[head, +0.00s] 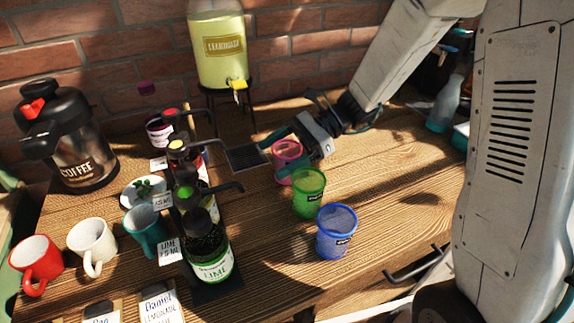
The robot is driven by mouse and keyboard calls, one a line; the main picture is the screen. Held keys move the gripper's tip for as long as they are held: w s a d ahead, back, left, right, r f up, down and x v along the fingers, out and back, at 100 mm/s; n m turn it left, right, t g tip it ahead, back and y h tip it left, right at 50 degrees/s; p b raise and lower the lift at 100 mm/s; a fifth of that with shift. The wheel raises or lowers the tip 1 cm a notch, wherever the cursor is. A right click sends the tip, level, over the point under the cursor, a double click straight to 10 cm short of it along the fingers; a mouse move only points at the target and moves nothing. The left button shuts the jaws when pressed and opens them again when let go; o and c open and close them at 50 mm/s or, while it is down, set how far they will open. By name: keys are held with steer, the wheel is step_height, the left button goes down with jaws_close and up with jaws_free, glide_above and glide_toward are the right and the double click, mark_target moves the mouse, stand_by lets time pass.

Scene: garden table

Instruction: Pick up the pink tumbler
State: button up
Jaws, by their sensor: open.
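The pink tumbler (284,171) stands upright on the wooden table, behind the green tumbler. My gripper (291,139) reaches in from the upper right and is open. It is at the pink tumbler's upper right side and hides part of its rim. I cannot tell whether the fingers touch the tumbler or are on both sides of it.
A green tumbler (309,196) and a blue tumbler (337,234) stand close in front. Pump bottles (209,250) line the left, their spouts reaching right. A lemonade dispenser (220,50) stands behind. A coffee pot (75,150) and mugs (92,243) are further left. Table right of the tumblers is clear.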

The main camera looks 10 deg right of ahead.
steer(key=shift+c, duration=0.3)
steer(key=c, duration=1)
